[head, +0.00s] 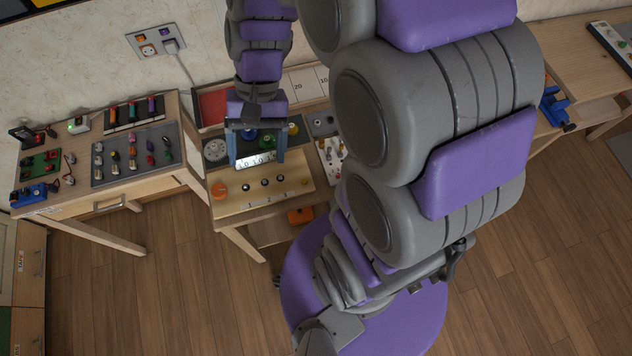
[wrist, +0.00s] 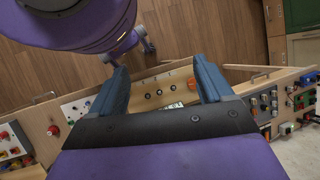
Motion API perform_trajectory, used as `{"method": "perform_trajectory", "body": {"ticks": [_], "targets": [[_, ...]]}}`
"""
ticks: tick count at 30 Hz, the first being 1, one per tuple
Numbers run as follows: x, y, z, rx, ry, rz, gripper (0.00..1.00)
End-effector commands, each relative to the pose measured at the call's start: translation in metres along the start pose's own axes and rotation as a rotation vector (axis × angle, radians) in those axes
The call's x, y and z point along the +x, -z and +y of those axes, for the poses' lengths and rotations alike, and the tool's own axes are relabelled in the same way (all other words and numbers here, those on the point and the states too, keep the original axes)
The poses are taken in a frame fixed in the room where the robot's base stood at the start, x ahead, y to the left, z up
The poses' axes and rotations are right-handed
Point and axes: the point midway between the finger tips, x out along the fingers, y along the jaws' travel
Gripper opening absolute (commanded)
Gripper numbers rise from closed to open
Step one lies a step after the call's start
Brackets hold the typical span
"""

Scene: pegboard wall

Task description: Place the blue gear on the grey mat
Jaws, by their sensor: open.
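My gripper (head: 256,162) hangs over the middle table, fingers pointing down and apart, with nothing held between them. In the wrist view its two blue fingers (wrist: 161,70) stand wide apart over the wooden peg panel. The blue gear (head: 250,134) shows partly behind the gripper, on a dark grey board (head: 226,136) at the back of the table; the gripper hides part of it. A green round piece (head: 268,142) and a yellow one (head: 293,128) are beside it. I cannot tell whether this dark board is the grey mat. I cannot make out the blue gear in the wrist view.
The wooden panel (head: 285,200) with an orange knob (head: 219,190) and black knobs is at the table's front. A white number strip (head: 256,161) lies below the fingers. A grey disc (head: 215,150) is left. The left table has a grey board (head: 112,174) of small parts.

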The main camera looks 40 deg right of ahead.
Motion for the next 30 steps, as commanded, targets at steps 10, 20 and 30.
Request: {"method": "perform_trajectory", "body": {"ticks": [10, 20, 30], "targets": [[0.01, -0.074, 0.052, -0.229, -0.225, 0.16, 0.8], [0.017, -0.1, 0.085, -0.341, -0.333, 0.24, 0.8], [0.017, -0.101, 0.086, -0.345, -0.338, 0.243, 0.8]]}}
